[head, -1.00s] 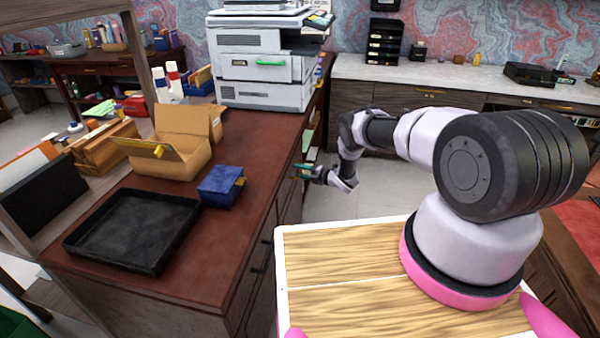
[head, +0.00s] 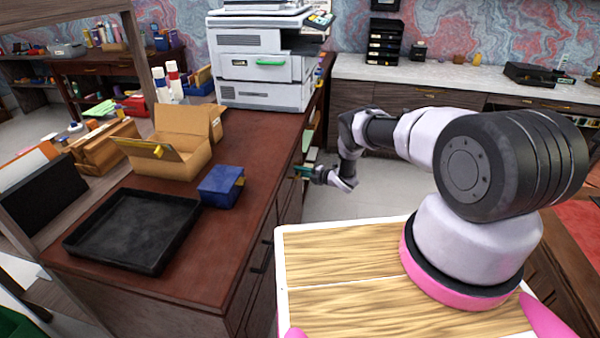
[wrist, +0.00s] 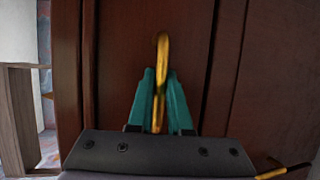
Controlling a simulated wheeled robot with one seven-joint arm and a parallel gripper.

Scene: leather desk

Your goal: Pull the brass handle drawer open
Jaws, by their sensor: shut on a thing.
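The brass handle (wrist: 162,60) stands upright in the wrist view, on a dark reddish-brown wooden front (wrist: 185,25). My gripper (wrist: 160,85) has its teal fingers closed around the lower part of the handle, one on each side. In the head view my gripper (head: 303,170) is at the side of the brown desk (head: 258,130), below the top's edge. The handle is too small and hidden to make out there. I cannot tell from these views whether the drawer stands out from the desk.
A second brass handle (wrist: 285,172) shows at the lower right of the wrist view. On the desk are a black tray (head: 135,228), a blue box (head: 221,187), an open cardboard box (head: 165,155) and a printer (head: 262,65). Pale floor (head: 345,195) lies clear right of the desk.

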